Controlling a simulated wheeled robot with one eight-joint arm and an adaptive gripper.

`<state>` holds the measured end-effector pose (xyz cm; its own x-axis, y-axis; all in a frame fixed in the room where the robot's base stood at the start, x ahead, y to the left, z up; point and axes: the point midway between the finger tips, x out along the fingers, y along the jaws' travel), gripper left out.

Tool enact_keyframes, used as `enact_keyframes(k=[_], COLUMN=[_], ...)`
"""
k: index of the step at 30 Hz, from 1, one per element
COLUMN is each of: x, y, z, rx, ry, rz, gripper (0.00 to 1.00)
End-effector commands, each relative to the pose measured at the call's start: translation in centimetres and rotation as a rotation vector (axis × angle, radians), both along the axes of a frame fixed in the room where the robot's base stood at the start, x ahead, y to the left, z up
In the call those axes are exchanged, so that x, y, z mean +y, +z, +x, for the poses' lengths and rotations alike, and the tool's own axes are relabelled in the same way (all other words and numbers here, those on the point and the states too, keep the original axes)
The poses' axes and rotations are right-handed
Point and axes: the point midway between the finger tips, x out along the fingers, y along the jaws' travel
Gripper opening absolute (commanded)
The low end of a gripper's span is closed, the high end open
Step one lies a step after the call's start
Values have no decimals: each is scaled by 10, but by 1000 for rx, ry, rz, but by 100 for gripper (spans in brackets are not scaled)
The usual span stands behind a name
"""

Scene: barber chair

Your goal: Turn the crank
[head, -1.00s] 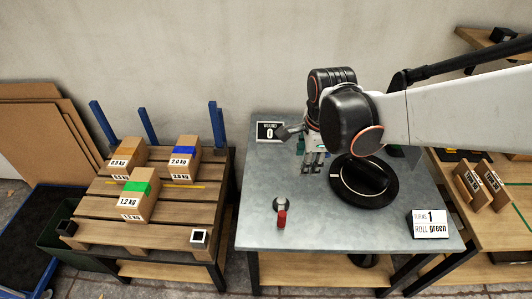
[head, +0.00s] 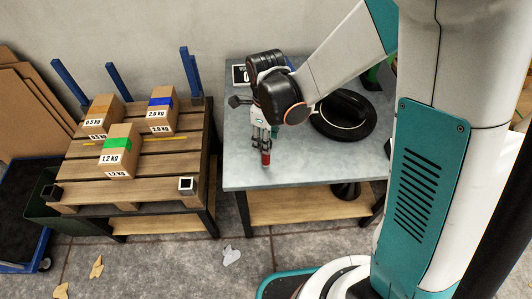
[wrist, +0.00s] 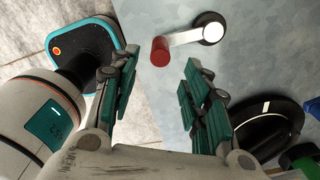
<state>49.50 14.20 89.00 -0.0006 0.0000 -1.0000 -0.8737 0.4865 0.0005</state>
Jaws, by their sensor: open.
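The crank lies on the grey metal table (head: 230,170). In the wrist view it has a round dark and white hub (wrist: 209,28), a pale metal arm (wrist: 184,38) and a red handle (wrist: 160,51). In the head view only the red handle (head: 266,158) shows clearly, near the table's front edge; my gripper hides the rest. My gripper (head: 263,142) points down right at the handle. In the wrist view my gripper (wrist: 158,75) is open, with the handle just beyond and between its green-padded fingertips. Contact cannot be told.
A black round base (head: 343,115) stands right of my gripper. A small sign (head: 239,75) stands at the table's back left.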

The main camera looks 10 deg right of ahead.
Motion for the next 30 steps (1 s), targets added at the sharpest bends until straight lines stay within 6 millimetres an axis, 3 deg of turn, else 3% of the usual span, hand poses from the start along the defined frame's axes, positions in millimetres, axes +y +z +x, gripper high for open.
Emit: enact_keyframes(k=[3, 10, 15, 24, 26, 30], x=[0, 0, 0, 0, 0, 0], y=[-28, -61, -71, -72, -72, -72], z=[0, 0, 0, 0, 0, 0], rx=[0, 0, 0, 0, 0, 0], ry=[0, 1, 1, 1, 1, 1], rz=[0, 0, 0, 0, 0, 0], gripper=[43, 43, 43, 43, 34, 2])
